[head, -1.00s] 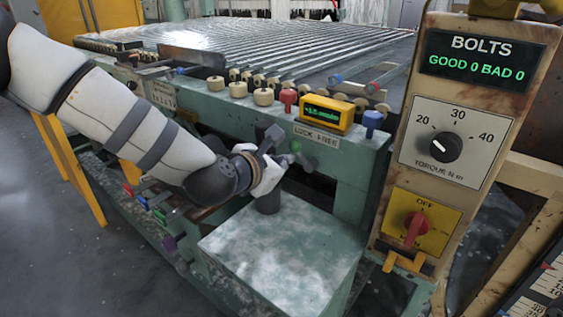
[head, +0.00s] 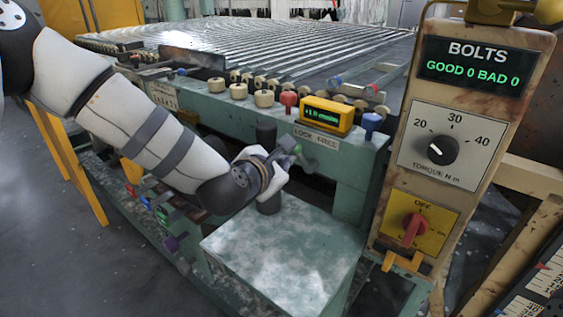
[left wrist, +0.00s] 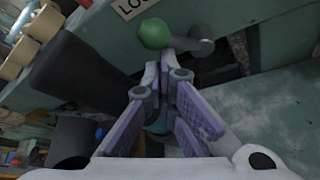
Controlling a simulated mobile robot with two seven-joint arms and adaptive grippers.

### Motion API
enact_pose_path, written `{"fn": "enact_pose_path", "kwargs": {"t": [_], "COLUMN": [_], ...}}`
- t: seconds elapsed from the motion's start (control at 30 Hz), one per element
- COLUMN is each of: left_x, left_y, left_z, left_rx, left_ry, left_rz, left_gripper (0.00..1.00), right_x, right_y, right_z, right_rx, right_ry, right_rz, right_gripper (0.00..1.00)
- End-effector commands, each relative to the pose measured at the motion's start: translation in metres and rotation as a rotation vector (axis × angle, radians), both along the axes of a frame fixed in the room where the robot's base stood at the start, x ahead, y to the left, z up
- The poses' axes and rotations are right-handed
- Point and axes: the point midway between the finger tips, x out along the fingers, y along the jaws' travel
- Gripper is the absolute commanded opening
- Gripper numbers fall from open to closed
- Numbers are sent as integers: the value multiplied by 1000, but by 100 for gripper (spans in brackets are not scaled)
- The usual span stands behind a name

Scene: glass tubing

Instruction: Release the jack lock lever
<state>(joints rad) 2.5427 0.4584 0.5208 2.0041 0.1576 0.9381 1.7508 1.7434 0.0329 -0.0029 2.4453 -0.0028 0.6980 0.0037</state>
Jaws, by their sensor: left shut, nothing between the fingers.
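The jack lock lever shows as a green ball knob (head: 297,149) on a short grey arm, under the LOCK FREE label (head: 316,137) on the green frame. In the left wrist view the green knob (left wrist: 155,33) and its grey arm (left wrist: 196,44) lie just beyond my fingertips. My left gripper (head: 289,161) is beside the knob, its fingers pointing at it. In the left wrist view its fingers (left wrist: 166,68) are shut and empty, with the tips close below the knob. I cannot tell whether they touch it. My right gripper is out of view.
A dark upright post (head: 266,134) stands close behind my left gripper; it looms at the left in the wrist view (left wrist: 80,72). A yellow display box (head: 326,114) and red and blue knobs sit on the ledge above. A pale green block (head: 285,250) lies below.

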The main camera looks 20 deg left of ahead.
Motion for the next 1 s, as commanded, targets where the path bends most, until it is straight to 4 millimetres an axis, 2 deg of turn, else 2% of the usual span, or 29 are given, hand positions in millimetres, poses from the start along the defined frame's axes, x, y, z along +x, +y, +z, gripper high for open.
{"fn": "enact_pose_path", "kwargs": {"t": [0.37, 1.0], "left_x": [-2, -9], "left_y": [-8, -27], "left_z": [10, 18], "left_rx": [175, 688], "left_ry": [-70, -254], "left_rz": [-4, -3], "left_gripper": [0, 0], "right_x": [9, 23], "right_y": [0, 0], "right_z": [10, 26], "right_rx": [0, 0], "right_ry": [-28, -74], "right_rz": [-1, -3], "right_gripper": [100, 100]}}
